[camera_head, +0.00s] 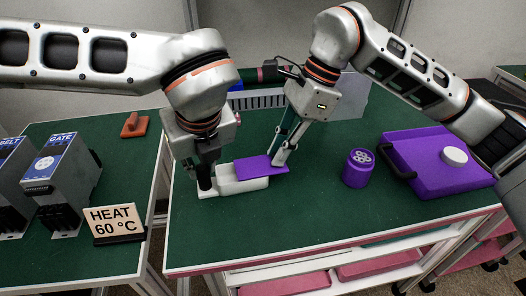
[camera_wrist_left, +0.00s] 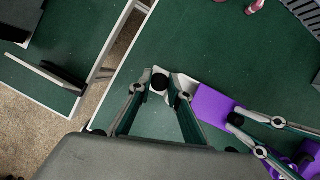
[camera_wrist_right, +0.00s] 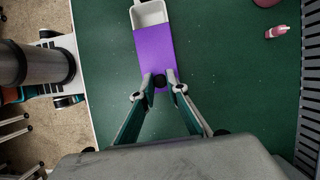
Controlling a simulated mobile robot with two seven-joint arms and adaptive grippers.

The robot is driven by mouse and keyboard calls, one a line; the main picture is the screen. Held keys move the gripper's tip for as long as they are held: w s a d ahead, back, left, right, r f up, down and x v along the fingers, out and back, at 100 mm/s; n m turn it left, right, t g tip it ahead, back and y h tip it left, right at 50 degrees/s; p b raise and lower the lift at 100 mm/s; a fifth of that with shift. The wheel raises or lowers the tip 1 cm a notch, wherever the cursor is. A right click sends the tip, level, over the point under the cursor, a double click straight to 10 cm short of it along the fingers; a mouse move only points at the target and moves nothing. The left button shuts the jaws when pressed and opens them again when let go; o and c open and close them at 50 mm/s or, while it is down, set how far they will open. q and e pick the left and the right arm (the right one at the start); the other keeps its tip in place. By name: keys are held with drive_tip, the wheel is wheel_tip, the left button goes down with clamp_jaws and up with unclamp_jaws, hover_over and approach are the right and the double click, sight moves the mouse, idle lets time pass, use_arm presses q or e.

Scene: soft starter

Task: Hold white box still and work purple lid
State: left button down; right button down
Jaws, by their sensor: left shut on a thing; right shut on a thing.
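The white box (camera_head: 245,186) lies on the green table, with an open hollow showing in the right wrist view (camera_wrist_right: 150,14). The flat purple lid (camera_head: 258,167) covers part of the box and extends past its right end; it also shows in the left wrist view (camera_wrist_left: 211,104). My left gripper (camera_head: 206,186) is shut on the white box at its left end, partly hiding that end. My right gripper (camera_head: 279,163) is shut on the lid's far right end; its fingers also show there in the right wrist view (camera_wrist_right: 160,82).
A purple cylinder (camera_head: 358,170) and a purple case (camera_head: 436,165) with a white knob stand to the right. A grey slotted crate (camera_head: 262,100) is behind. A side table at left holds a HEAT 60 °C sign (camera_head: 115,222) and a GATE unit (camera_head: 62,185). The front table area is clear.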

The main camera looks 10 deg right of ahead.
drive_tip(key=d, duration=0.3)
drive_tip(key=shift+w, duration=0.1)
drive_tip(key=c, duration=2)
unclamp_jaws()
drive_tip(key=shift+a, duration=0.15)
drive_tip(key=v, duration=1.2)
use_arm(q)
drive_tip(key=c, duration=1.8)
unclamp_jaws()
